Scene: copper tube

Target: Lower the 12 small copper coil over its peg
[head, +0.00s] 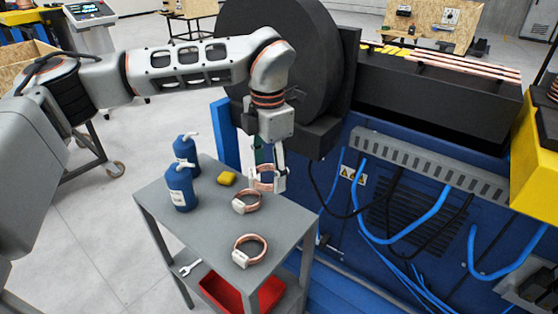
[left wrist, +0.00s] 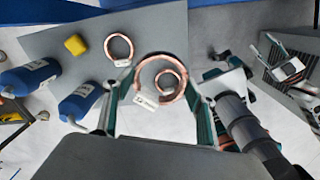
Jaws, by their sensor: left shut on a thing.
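My left gripper (head: 268,176) is shut on a copper coil (head: 262,178) with a pale tag, held above the back right of the grey table. In the left wrist view the held coil (left wrist: 140,72) lies between the teal fingers. A smaller copper ring (left wrist: 168,72) shows inside its outline; I cannot tell whether it is a separate coil below. Two other tagged coils lie on the table: a middle one (head: 252,207) and a front one (head: 262,238). I cannot make out a peg. Teal-tipped parts at the right of the wrist view look like my right gripper (left wrist: 214,60), its jaws unclear.
Two blue bottles (head: 182,190) and a yellow block (head: 227,178) stand on the grey table (head: 205,235). A red bin (head: 258,298) and a wrench (head: 190,267) are on the shelf below. A blue machine (head: 345,220) with hanging cables stands close on the right.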

